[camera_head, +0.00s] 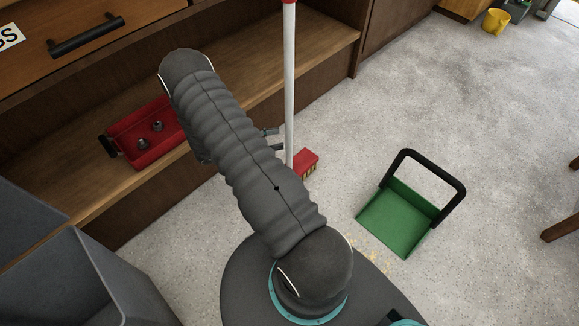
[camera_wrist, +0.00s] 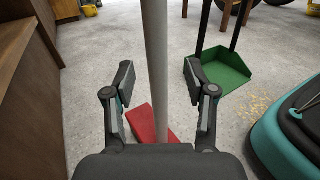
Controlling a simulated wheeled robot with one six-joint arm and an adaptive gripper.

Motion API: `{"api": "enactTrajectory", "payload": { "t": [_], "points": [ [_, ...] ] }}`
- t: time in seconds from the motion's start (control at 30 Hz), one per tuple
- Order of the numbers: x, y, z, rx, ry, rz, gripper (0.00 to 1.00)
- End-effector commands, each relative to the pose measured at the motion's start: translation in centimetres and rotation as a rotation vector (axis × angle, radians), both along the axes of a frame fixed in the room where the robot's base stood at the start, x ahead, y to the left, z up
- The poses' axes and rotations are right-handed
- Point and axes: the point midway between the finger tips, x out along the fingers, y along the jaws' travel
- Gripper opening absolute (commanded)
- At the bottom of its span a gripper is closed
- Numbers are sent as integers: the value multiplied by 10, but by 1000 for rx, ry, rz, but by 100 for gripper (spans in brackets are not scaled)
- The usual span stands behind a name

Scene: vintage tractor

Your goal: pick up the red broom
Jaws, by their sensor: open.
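The red broom stands upright on the floor beside the wooden shelf, with a long pale handle (camera_head: 289,80) and a red head (camera_head: 306,162) with yellowish bristles. In the wrist view the handle (camera_wrist: 155,60) runs vertically between my two fingers, and the red head (camera_wrist: 147,124) lies below, partly hidden by my gripper body. My gripper (camera_wrist: 164,83) is open, with one finger on each side of the handle and visible gaps to it. In the head view my arm covers most of my gripper; only finger parts (camera_head: 272,139) show just left of the handle.
A green dustpan (camera_head: 398,218) with a black handle sits on the floor to the right, near yellowish debris (camera_head: 372,248). A red toolbox (camera_head: 148,136) lies on the wooden shelf (camera_head: 240,84). A grey bin (camera_head: 75,285) stands at lower left. Open floor lies at upper right.

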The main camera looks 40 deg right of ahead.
Motion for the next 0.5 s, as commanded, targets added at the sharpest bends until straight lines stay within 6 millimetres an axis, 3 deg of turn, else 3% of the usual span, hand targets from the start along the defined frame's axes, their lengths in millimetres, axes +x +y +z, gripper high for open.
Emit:
{"api": "enactTrajectory", "payload": {
  "t": [0.33,0.5],
  "points": [
    [-16,-38,6,0,1,-5,56],
    [-20,-47,5,0,0,-1,56]
  ]
}}
